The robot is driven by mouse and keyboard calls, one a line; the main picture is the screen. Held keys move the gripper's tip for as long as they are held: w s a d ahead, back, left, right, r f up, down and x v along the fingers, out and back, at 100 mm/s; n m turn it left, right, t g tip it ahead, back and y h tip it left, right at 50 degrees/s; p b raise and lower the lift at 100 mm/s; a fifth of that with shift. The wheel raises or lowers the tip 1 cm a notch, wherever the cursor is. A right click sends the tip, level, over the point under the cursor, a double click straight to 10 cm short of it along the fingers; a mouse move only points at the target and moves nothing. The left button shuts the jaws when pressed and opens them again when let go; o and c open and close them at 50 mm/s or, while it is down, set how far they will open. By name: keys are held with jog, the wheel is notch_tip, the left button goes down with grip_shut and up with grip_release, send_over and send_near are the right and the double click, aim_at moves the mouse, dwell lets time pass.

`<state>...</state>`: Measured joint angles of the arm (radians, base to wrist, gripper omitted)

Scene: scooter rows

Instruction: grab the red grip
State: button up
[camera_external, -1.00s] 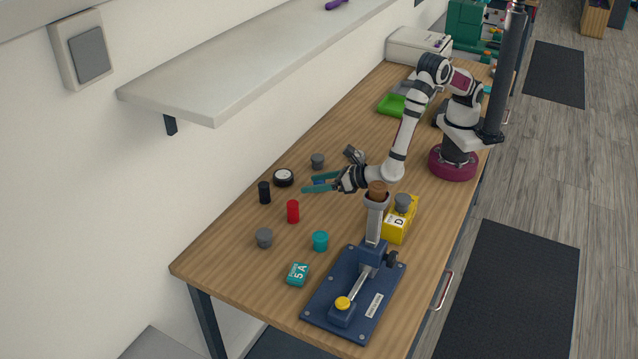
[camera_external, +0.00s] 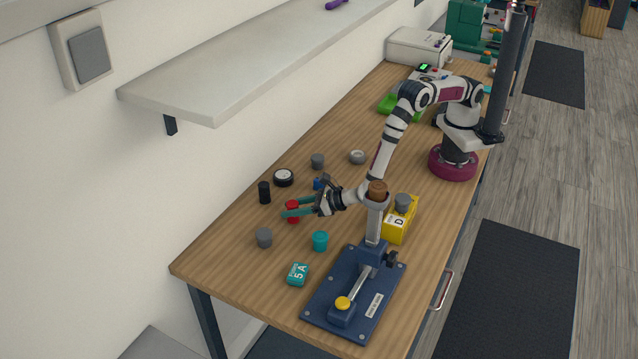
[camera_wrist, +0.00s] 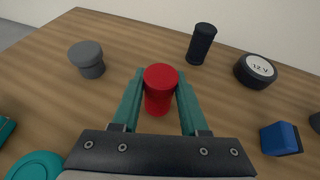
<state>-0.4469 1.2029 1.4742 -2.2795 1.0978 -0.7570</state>
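The red grip (camera_external: 292,212) is a small red cylinder standing upright on the wooden table. It also shows in the wrist view (camera_wrist: 159,88), between the two teal fingers. My gripper (camera_external: 291,207) is low over the table with its fingers either side of the red grip. In the wrist view my gripper (camera_wrist: 159,88) has its fingers spread about the grip's width, with the tips close beside it. I cannot tell whether they touch it. The grip's lower part is partly hidden in the external view by a finger.
A blue clamp stand (camera_external: 325,311) and a yellow box (camera_external: 393,226) are at the near right.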

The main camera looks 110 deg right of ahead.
grip_shut()
jog(key=shift+r, duration=0.1)
